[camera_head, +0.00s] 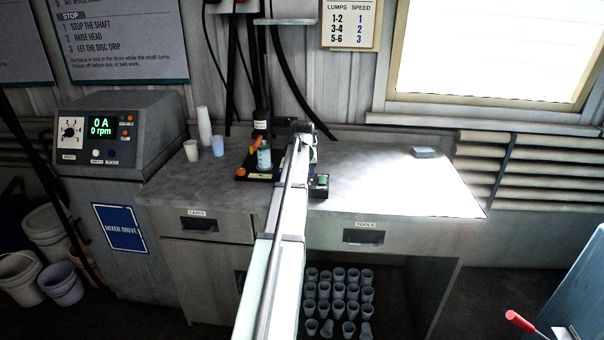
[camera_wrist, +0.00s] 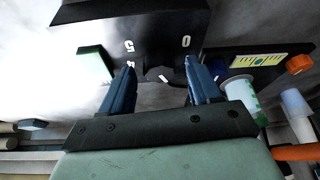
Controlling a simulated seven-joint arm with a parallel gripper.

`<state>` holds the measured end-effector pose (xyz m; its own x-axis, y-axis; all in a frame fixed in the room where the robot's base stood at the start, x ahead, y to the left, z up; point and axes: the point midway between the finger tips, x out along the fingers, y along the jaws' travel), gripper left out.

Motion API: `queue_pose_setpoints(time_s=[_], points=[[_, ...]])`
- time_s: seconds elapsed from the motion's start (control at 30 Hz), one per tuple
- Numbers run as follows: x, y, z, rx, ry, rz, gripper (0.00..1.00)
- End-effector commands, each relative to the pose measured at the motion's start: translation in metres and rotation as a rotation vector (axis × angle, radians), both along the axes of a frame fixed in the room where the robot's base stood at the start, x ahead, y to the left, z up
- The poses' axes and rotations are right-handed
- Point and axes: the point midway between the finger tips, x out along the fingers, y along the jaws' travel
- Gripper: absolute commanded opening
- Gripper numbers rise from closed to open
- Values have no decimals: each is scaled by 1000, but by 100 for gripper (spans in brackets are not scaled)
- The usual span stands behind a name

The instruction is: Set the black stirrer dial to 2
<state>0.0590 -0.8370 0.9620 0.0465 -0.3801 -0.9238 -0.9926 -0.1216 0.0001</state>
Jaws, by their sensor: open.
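In the head view my gripper (camera_head: 303,130) is beside the stirrer and hides the dial.
A mixer drive box (camera_head: 120,130) with its own knob and display stands at the left. White cups (camera_head: 191,150) are left of the stirrer. A small box with a green button (camera_head: 319,185) is close by my gripper. The right of the bench (camera_head: 400,190) is mostly clear.

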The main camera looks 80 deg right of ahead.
Motion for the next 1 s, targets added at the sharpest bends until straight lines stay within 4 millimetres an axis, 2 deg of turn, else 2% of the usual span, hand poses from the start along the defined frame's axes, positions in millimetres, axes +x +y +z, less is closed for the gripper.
queue_pose_setpoints(time_s=[0.17, 0.63, 0.8, 1.0], points=[[-1, 8, 18, -1, 0, 0, 62], [-5, 39, 94, -3, 0, 0, 62], [-6, 46, 113, -2, 0, 0, 62], [-6, 51, 123, 0, 0, 0, 62]])
